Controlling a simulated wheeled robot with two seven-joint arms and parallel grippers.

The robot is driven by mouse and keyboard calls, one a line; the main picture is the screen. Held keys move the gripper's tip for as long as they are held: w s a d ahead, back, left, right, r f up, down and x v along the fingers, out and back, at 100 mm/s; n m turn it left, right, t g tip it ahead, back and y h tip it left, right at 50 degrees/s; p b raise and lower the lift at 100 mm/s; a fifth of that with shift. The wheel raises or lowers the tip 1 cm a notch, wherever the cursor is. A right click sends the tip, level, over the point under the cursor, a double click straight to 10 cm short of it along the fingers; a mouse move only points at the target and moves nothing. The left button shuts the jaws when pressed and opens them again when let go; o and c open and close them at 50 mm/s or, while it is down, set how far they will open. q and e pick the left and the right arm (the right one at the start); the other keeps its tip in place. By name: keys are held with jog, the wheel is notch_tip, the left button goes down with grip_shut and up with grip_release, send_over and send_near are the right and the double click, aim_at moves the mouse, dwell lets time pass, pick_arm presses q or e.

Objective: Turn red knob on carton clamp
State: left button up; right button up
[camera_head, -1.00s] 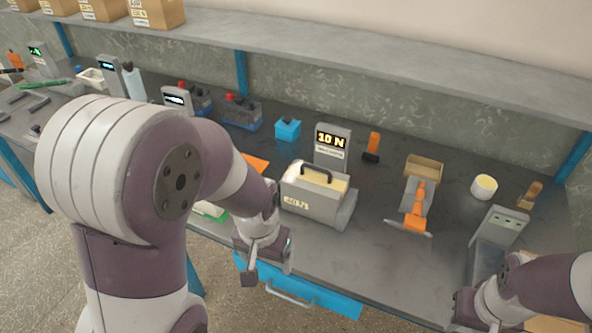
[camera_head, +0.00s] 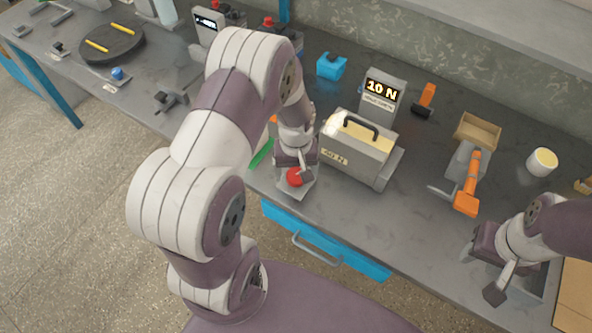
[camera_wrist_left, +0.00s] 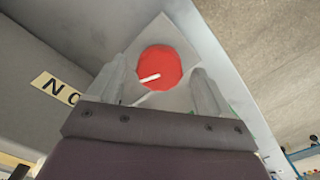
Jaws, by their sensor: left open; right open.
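The red knob (camera_head: 295,177) is at the near left of a grey box-shaped unit (camera_head: 350,166) with a cream top and black handle, apparently the carton clamp. In the left wrist view the knob (camera_wrist_left: 163,66) is a red disc with a white mark, in front of a pale plate. My left gripper (camera_head: 297,170) is open at the knob, one finger on each side in the wrist view, with the knob between or just beyond the tips. Contact cannot be told. My right gripper (camera_head: 485,268) is open and empty at the lower right.
A grey display reading 10 N (camera_head: 382,93) stands behind the unit. An orange-handled tool (camera_head: 468,185) and a cardboard tray (camera_head: 478,131) lie to its right. A blue drawer (camera_head: 350,257) is below the bench edge.

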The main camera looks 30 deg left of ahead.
pick_arm(q)
jog(key=shift+s+d+f, duration=0.15)
jog(key=shift+s+f, duration=0.1)
jog(key=shift+w+f, duration=0.1)
jog(key=shift+w, duration=0.05)
jog(key=c, duration=1)
jog(key=shift+c, duration=0.2)
pick_arm(e)
jog(key=shift+s+d, duration=0.1)
pick_arm(q)
jog(key=shift+m, duration=0.4)
pick_arm(e)
jog(key=shift+r, duration=0.2)
pick_arm(q)
jog(key=shift+m+p, duration=0.45)
jog(key=shift+m, duration=0.15)
jog(key=m+p, duration=0.1)
jog(key=m, duration=0.5)
jog(key=m+p, duration=0.1)
jog(key=m, duration=0.1)
jog(key=shift+w+a+m, duration=0.1)
jog(key=shift+a+m, duration=0.1)
jog(key=shift+m, duration=0.2)
pick_arm(e)
notch_tip(320, 180, up, 3)
jog(key=shift+f, duration=0.1)
